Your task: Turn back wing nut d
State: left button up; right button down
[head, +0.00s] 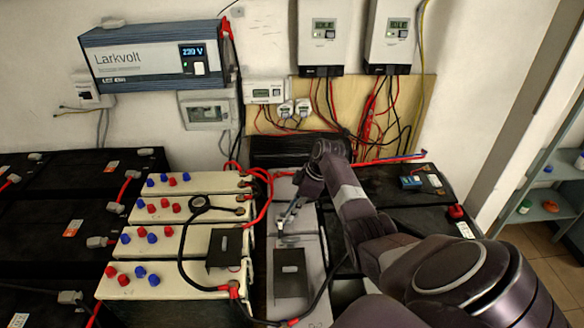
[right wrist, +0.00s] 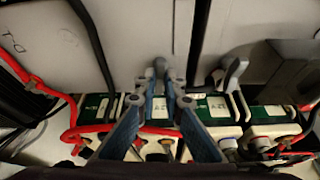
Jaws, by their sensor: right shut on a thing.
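My right gripper (head: 284,222) reaches down over the light grey panel between the cream batteries and the black battery on the right. In the right wrist view its two blue-grey fingers (right wrist: 160,76) converge and are shut on a small grey wing nut, mostly hidden between the tips. I cannot read a letter that marks it as d. A second grey winged part (right wrist: 233,72) stands apart to the right, beside a dark cable. My left gripper is not in view.
Red cables (right wrist: 35,80) and black cables run close around the fingers. A black box (head: 290,272) sits in front. The black battery (head: 400,190) stands right.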

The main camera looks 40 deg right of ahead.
jog(key=shift+w+n+y+b, duration=0.1)
jog(key=shift+n+y+b, duration=0.2)
jog(key=shift+n+b, duration=0.25)
jog(key=c, duration=2)
grip_release()
jog(key=shift+c, duration=0.2)
jog(key=shift+d+r, duration=0.1)
jog(key=shift+r, duration=0.15)
jog(key=v, duration=1.1)
jog(key=shift+r, duration=0.35)
